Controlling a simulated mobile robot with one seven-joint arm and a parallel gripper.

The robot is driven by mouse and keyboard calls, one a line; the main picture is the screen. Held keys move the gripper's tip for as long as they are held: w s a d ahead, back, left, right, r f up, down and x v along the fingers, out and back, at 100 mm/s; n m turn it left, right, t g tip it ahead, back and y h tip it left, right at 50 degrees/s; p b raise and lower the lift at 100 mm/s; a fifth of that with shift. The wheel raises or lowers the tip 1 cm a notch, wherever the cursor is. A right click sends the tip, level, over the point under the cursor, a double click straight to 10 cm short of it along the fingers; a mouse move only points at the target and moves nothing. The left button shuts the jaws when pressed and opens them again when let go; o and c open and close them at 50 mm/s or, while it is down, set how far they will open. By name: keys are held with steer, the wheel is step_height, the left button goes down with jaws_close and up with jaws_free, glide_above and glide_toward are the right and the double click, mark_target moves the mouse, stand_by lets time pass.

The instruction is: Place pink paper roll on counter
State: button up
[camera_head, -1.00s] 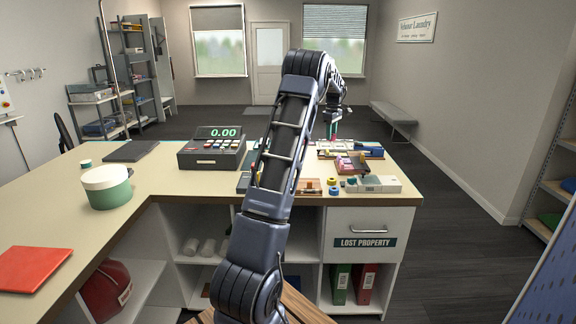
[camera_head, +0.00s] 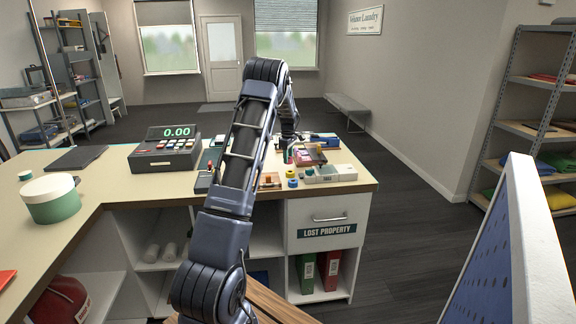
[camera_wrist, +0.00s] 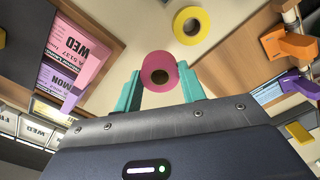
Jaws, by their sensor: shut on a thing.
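The pink paper roll (camera_wrist: 158,60) is between the teal fingertips of my gripper (camera_wrist: 158,73) in the wrist view, with its round end and dark core hole facing the camera. My gripper is shut on it. Beige counter (camera_wrist: 143,28) surface shows behind the roll; I cannot tell whether the roll touches it. In the head view my gripper (camera_head: 288,157) is low over the right part of the counter (camera_head: 118,168), left of the trays, and the roll is too small there to make out clearly.
A yellow roll (camera_wrist: 190,25) lies just beyond the pink one. A tray with pink and purple cards (camera_wrist: 85,48) is at left, and orange clips (camera_wrist: 290,43) are at right. The cash register (camera_head: 165,153) stands left of my arm. A pale tray (camera_head: 330,174) sits near the counter's right edge.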

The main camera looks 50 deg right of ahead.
steer(key=shift+f, duration=2.15)
steer(key=shift+f, duration=0.1)
steer(key=o, duration=1)
steer(key=shift+c, duration=0.2)
step_height(320, 180, up, 12)
steer(key=shift+f, duration=0.1)
steer(key=shift+r, duration=0.2)
steer(key=shift+a, duration=0.1)
